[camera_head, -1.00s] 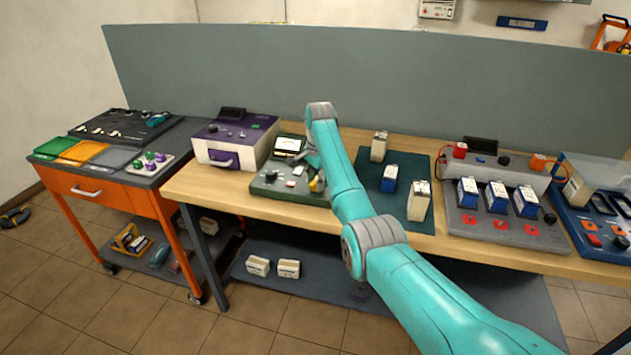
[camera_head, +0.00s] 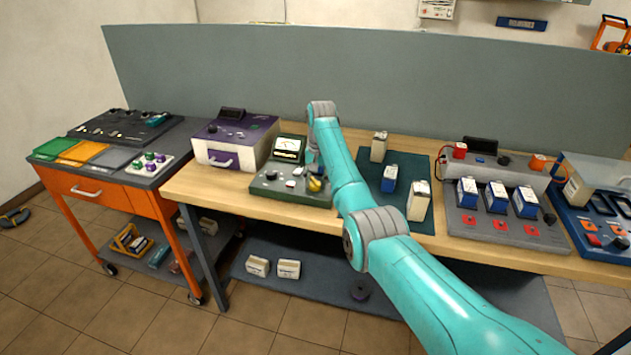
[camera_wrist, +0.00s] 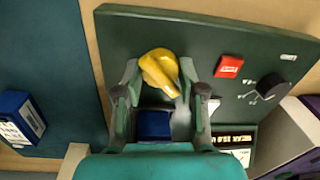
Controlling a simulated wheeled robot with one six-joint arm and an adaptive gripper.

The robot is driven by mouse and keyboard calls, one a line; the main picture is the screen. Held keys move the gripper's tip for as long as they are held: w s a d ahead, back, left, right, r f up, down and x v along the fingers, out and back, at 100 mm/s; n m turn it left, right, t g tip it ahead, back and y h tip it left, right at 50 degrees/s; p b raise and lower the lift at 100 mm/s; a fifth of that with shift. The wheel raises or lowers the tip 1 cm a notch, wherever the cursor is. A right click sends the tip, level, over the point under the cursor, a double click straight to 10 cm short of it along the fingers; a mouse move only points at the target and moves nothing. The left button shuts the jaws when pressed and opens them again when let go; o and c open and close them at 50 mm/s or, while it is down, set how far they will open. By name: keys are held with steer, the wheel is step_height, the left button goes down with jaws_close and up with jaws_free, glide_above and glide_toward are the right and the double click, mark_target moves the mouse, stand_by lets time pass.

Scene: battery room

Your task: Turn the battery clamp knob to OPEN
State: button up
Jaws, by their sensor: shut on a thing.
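The yellow clamp knob (camera_head: 315,184) sits at the right end of a dark green test unit (camera_head: 285,194) on the bench. In the wrist view the knob (camera_wrist: 160,72) lies between the two fingertips of my gripper (camera_wrist: 161,78), which is shut on it. The knob's long handle is tilted in that picture. A blue block (camera_wrist: 154,125) shows between my fingers, on the near side of the knob. In the head view my forearm hides most of the gripper. I cannot read an OPEN mark by the knob.
The green unit also carries a red switch (camera_wrist: 229,67), a black dial (camera_wrist: 271,86) and a meter (camera_head: 288,146). A purple-and-white case (camera_head: 235,140) stands to its left. A dark mat (camera_head: 396,208) with batteries lies to its right.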

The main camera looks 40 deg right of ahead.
steer(key=shift+f+n, duration=0.1)
steer(key=shift+n, duration=0.2)
steer(key=o, duration=1.1)
steer(key=shift+o, duration=0.2)
step_height(320, 180, up, 12)
steer(key=shift+s+d, duration=0.25)
steer(key=shift+d, duration=0.1)
